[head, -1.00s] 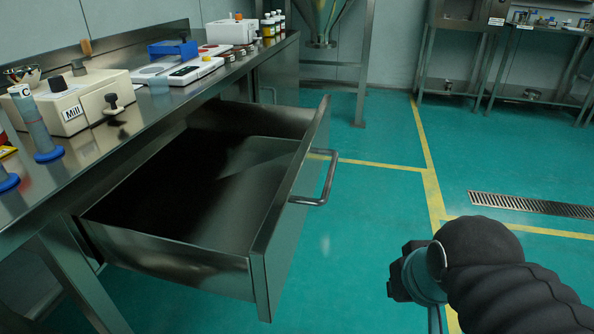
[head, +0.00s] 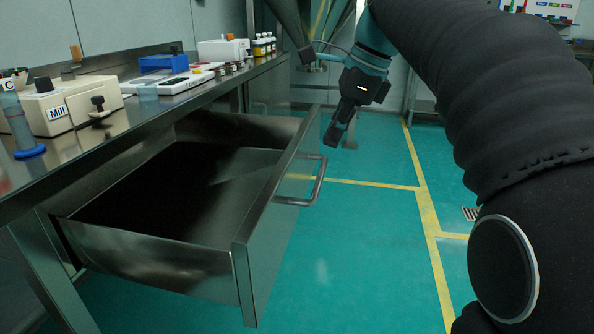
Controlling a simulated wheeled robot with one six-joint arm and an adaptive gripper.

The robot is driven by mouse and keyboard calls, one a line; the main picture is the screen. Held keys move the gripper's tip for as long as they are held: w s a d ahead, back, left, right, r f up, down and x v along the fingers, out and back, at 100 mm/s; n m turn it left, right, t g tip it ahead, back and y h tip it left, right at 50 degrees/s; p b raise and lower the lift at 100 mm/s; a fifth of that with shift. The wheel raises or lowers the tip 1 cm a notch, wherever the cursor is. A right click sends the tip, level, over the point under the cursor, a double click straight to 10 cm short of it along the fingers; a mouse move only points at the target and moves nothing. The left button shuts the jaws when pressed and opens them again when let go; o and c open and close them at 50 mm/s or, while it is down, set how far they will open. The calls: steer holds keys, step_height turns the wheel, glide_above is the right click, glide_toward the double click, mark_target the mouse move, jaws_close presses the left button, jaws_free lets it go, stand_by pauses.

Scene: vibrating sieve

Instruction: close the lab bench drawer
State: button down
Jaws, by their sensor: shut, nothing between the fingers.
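The steel lab bench drawer (head: 150,258) stands pulled far out from under the bench top, and its inside looks empty and dark. Its front panel (head: 270,220) carries a bar handle (head: 318,185) on the outer side, facing right. My gripper (head: 334,140) is shut and empty. It points downward in the head view, up and to the right of the handle and clear of it in the picture. My dark-sleeved arm reaches in from the right and covers the upper right of the view.
The steel bench top (head: 190,100) holds a mill (head: 70,103), a blue-topped device (head: 162,63), a white box (head: 222,50) and several small bottles (head: 262,45). Green floor (head: 370,250) with yellow lines lies open right of the drawer. A hopper stand is behind my gripper.

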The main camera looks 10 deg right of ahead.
steer(key=w+a+f+m+b, duration=0.2)
steer(key=w+a+f+b, duration=0.1)
steer(key=f, duration=0.5)
steer(key=shift+a+f+b, duration=0.15)
steer(key=shift+f+b, duration=0.15)
stand_by(0.4)
